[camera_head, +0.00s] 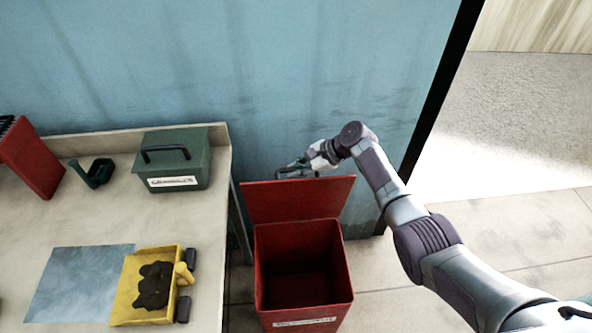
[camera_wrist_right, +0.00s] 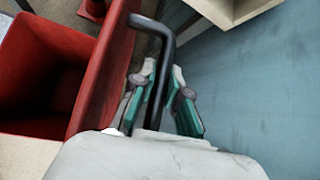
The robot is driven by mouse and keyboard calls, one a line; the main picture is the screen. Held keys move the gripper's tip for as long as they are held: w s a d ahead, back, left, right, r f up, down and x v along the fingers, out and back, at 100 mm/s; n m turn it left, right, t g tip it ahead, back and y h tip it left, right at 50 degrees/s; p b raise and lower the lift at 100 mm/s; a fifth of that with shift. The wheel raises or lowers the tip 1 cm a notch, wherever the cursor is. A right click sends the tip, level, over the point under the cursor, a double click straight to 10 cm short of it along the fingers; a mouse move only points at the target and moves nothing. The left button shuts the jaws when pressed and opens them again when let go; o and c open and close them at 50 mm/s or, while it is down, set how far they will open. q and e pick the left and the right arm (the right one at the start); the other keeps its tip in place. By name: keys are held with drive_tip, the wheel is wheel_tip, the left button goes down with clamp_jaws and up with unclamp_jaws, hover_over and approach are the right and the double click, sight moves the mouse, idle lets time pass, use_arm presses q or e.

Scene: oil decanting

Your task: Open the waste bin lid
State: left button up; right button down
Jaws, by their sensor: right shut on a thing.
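The red waste bin (camera_head: 303,265) stands on the floor to the right of the workbench, and I see into its dark, empty-looking inside. Its red lid (camera_head: 298,200) is raised and stands near upright at the back of the bin. My right gripper (camera_head: 290,171) is behind the top of the lid. In the right wrist view, the gripper (camera_wrist_right: 160,95) is shut on the black lid handle (camera_wrist_right: 160,75), which passes between its fingers. The bin (camera_wrist_right: 45,70) is at the left of that view, with the lid (camera_wrist_right: 103,70) beside the handle. My left gripper is not in view.
The workbench (camera_head: 110,222) on the left holds a green toolbox (camera_head: 180,165), a dark green item (camera_head: 97,173), a blue-grey sheet (camera_head: 80,283) and a yellow tray (camera_head: 130,305) with a dark stain or cloth. A blue wall (camera_head: 300,70) stands close behind the lid.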

drive_tip(key=c, duration=1.2)
unclamp_jaws()
drive_tip(key=shift+o, duration=0.2)
drive_tip(key=v, duration=1.2)
drive_tip(key=shift+d, duration=0.1)
